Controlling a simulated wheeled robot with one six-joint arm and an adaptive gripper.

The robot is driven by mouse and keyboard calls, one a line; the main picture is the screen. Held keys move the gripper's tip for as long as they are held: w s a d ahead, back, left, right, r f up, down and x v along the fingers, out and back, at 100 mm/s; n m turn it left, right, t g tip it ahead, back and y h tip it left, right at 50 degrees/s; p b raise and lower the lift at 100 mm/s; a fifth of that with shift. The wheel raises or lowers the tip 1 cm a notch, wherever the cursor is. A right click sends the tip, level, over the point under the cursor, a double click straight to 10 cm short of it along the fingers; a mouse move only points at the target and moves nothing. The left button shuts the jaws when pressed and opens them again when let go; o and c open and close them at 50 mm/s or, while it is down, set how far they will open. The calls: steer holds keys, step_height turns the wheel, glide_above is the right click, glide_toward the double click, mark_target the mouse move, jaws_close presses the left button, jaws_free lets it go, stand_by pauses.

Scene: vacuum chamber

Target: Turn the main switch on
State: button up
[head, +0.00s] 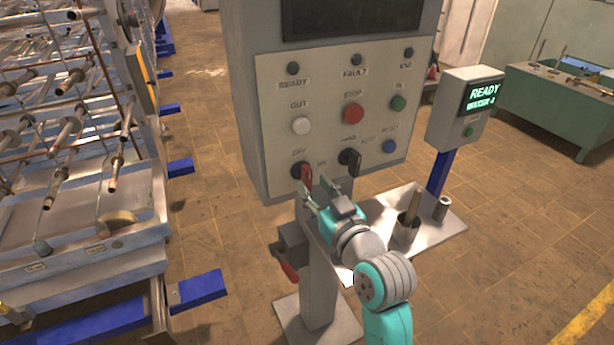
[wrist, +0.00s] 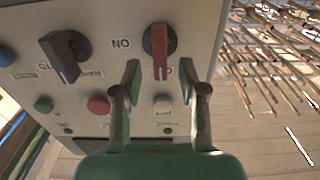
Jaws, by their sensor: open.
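The main switch (wrist: 159,48) is a dark round knob with a red bar handle. In the wrist view the handle points down the picture, towards a label partly hidden by the handle and a finger. An ON label (wrist: 121,43) is to its left. In the head view the switch (head: 306,174) sits at the panel's lower left, partly hidden, with OFF printed above it. My gripper (wrist: 160,76) is open and empty, its two fingers either side of the handle's end in the wrist view. It also shows in front of the panel in the head view (head: 324,190); contact cannot be told.
A black selector switch (head: 349,160) is close to the right of the main switch. The panel (head: 330,130) also has white, red, green and blue buttons. A red lever (head: 289,270) is on the pedestal below. A metal shelf (head: 440,222) with cups is at right.

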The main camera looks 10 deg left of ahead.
mark_target(310, 180)
steer(key=shift+x, duration=2.2)
jaws_close()
